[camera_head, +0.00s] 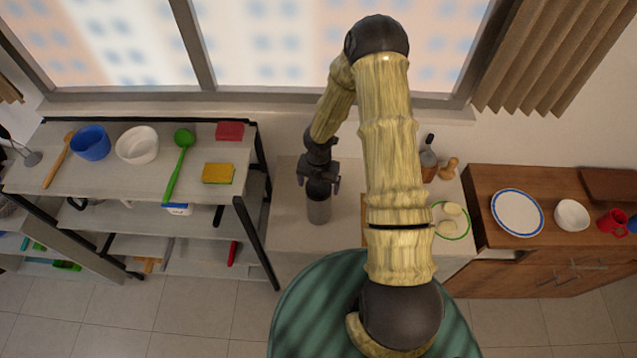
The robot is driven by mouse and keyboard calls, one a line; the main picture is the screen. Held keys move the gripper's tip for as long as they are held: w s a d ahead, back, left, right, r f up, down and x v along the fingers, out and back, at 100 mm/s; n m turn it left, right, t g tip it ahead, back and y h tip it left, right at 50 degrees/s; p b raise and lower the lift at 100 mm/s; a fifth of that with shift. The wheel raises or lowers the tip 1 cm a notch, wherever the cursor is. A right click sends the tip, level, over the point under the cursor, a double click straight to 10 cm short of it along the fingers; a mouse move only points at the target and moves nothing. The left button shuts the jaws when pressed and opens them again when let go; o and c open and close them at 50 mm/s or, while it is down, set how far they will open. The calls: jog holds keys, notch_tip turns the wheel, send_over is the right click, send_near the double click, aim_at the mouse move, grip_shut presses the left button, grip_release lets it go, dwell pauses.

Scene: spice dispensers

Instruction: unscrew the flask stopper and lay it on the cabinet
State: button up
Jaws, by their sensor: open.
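The flask (318,210) is a grey metallic cylinder. It stands upright on the pale top of the cabinet (287,225), left of my arm. Its dark stopper (318,189) is at the top end of the flask. My gripper (320,184) points down directly over the flask, with its dark fingers open to either side of the stopper. Gripper and stopper are both dark, so I cannot tell whether the fingers touch it. My arm hides part of the cabinet top to the right.
A green-rimmed plate (464,226) with pale food, a bottle (428,168) and a wooden mill (449,169) stand right of my arm. A shelf (100,185) with bowls is at left, a wooden sideboard (487,178) at right. The cabinet top around the flask looks clear.

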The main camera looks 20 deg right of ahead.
jog(key=m+b, duration=0.1)
jog(key=m, duration=0.2)
jog(key=shift+f, duration=0.15)
jog(key=m+b, duration=0.2)
jog(key=m, duration=0.2)
jog(key=shift+m, duration=1.1)
jog(key=m+b, duration=0.2)
jog(key=m, duration=0.3)
jog(key=shift+m, duration=0.3)
jog(key=m+b, duration=0.1)
jog(key=m, duration=0.2)
jog(key=shift+m, duration=0.3)
